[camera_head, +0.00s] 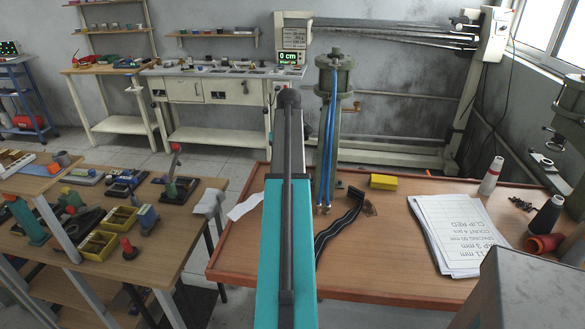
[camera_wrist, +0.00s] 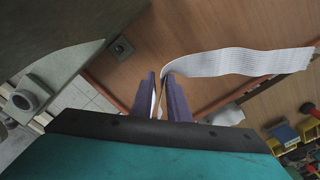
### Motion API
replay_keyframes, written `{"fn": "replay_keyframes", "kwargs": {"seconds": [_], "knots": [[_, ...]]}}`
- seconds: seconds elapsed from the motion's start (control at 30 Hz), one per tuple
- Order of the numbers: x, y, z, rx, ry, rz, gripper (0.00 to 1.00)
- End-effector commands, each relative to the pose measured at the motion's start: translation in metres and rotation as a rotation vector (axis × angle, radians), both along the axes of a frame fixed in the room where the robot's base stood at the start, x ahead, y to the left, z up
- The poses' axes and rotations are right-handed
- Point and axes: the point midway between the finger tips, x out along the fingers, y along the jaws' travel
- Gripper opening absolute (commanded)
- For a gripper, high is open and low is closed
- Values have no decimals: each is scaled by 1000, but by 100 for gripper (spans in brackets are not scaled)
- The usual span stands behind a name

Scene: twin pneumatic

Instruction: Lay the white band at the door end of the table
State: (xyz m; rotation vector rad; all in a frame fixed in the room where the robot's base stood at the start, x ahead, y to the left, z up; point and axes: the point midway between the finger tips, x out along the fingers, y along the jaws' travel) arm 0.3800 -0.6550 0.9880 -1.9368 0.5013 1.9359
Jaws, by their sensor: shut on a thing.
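The white band (camera_wrist: 235,62) is a pale woven strip. In the wrist view one end is between the purple fingers of my gripper (camera_wrist: 161,85), which is shut on it, and the rest runs off to the right in a loose curve. In the head view a short length of the white band (camera_head: 245,207) shows left of my arm, near the left edge of the brown rimmed table (camera_head: 390,270). My arm hides the rest of it and my gripper there. I cannot tell which end of the table is the door end.
A cluttered bench (camera_head: 150,250) is at left.

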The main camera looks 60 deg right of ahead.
Motion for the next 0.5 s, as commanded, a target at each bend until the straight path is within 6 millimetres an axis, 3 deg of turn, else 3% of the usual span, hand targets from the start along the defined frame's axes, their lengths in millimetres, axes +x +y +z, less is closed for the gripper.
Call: {"fn": "replay_keyframes", "kwargs": {"seconds": [0.2, 0.5], "knots": [[5, -24, 0, 0, 0, 1, 0], [6, -29, -3, 0, 0, 1, 0]]}}
